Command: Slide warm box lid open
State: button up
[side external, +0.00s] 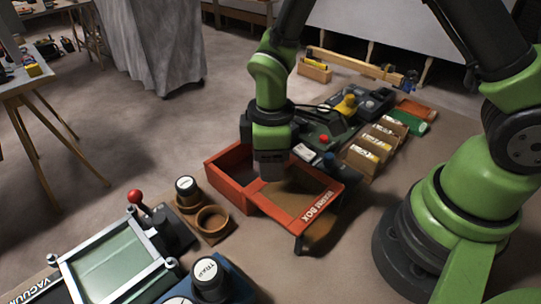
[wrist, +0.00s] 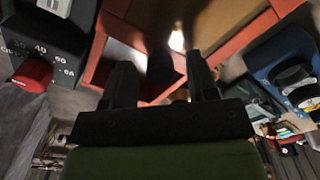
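The warm box (side external: 257,204) is an orange-red box in the middle of the bench, and its left part shows a dark open interior. To its right, an orange frame marked WARM BOX (side external: 316,208) extends over a thin leg, with brown inside it. I cannot tell whether that brown is the lid or the bench below. My gripper (side external: 270,177) points down over the middle of the box, its fingertips unclear from the side. In the wrist view, my gripper's (wrist: 160,78) two dark fingers stand apart over the orange framing (wrist: 225,48). A dark rounded shape shows between them, with gaps on both sides.
A brown ring holder (side external: 211,221) and a dark jar (side external: 187,190) stand left of the box. A green-glass vacuum frame (side external: 110,265) with a red-knobbed lever is front left.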

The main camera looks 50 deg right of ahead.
notch_tip(320, 180, up, 9)
jog(key=shift+r, duration=0.45)
dwell(0.3)
notch_tip(320, 180, up, 8)
jog(key=m+t+y, duration=0.1)
jog(key=m+t, duration=0.2)
jog(key=m, duration=0.2)
send_over(300, 176)
jog(key=s+d+r+m+t, duration=0.1)
jog(key=s+r+m+t, duration=0.1)
jog(key=s+m, duration=0.2)
jog(key=s+d+r+m+t+y, duration=0.1)
jog(key=s+r+m+t, duration=0.1)
jog(key=s+r+m, duration=0.1)
jog(key=shift+s+d+m, duration=0.3)
jog(key=shift+s+m, duration=0.3)
jog(key=shift+s, duration=0.6)
